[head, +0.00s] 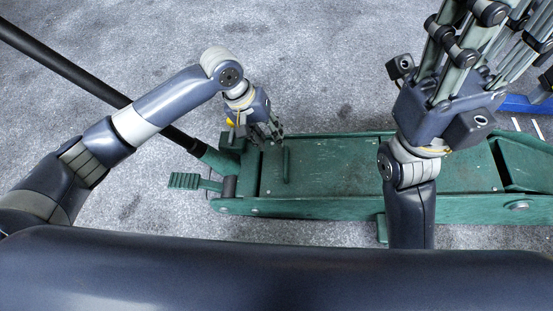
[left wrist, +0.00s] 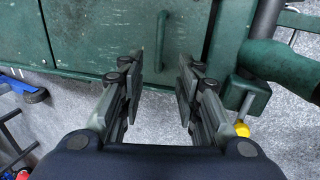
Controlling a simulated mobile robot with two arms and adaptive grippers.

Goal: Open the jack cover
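The green trolley jack (head: 310,205) lies across the floor. Its flat green cover (head: 345,165) is down, flush in the frame, and carries a thin bar handle (head: 286,165) near its left end. The cover (left wrist: 110,30) and handle (left wrist: 187,32) also show in the left wrist view. My left gripper (head: 273,136) is over the jack's far edge, close to the handle. In the left wrist view it (left wrist: 161,75) is open, with nothing between its fingers. My right gripper (head: 475,40) is raised over the jack's right part, fingers spread and empty, tips partly cut off.
A long black lever (head: 60,65) runs from the jack's left end to the upper left. A green foot pedal (head: 185,180) sticks out at left. A blue object (head: 520,104) lies on the floor at right.

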